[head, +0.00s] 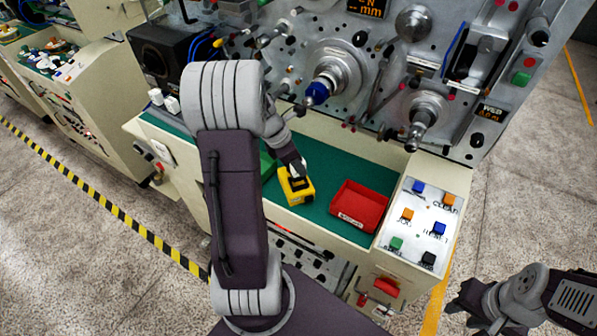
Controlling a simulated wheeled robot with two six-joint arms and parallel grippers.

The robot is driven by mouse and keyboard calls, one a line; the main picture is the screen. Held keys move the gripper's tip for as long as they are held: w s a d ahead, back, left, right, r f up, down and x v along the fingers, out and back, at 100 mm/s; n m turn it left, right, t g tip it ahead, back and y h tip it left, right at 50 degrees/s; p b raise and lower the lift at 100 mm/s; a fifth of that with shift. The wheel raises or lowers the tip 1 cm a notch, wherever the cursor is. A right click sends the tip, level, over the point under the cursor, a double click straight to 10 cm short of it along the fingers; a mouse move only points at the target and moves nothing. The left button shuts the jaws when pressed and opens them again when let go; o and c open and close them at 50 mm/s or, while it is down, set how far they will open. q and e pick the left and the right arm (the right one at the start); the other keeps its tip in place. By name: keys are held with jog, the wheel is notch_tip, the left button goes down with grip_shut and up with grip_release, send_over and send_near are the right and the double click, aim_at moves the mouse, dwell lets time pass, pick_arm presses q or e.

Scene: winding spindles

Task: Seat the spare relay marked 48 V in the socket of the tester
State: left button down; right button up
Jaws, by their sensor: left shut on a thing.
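The yellow tester (300,198) stands on the green bench top, with a dark area on its upper face. My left gripper (297,172) points down right at the top of the tester. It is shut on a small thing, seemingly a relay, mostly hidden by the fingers. I cannot read its marking or tell whether it touches the socket. The socket is too small and covered to make out. My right gripper (462,302) is low at the right, over the floor and away from the bench; its jaw opening is unclear.
A red labelled bin (360,206) stands right of the tester. A panel of coloured buttons (417,224) is further right. A green object (267,166) is partly hidden behind my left arm. The winding machine's spindles (334,82) stick out above the bench.

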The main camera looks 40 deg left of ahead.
pick_arm(q)
jog(key=shift+w+a+f, duration=0.25)
jog(key=shift+w, duration=0.1)
jog(key=shift+s+d+f, duration=0.1)
jog(key=shift+f, duration=0.3)
notch_tip(320, 180, down, 3)
jog(key=shift+d+r+b, duration=0.1)
jog(key=shift+r+b, duration=0.05)
jog(key=shift+b, duration=0.15)
jog(key=shift+f, duration=0.25)
jog(key=shift+f, duration=0.1)
jog(key=shift+f, duration=0.1)
jog(key=c, duration=1.1)
grip_release()
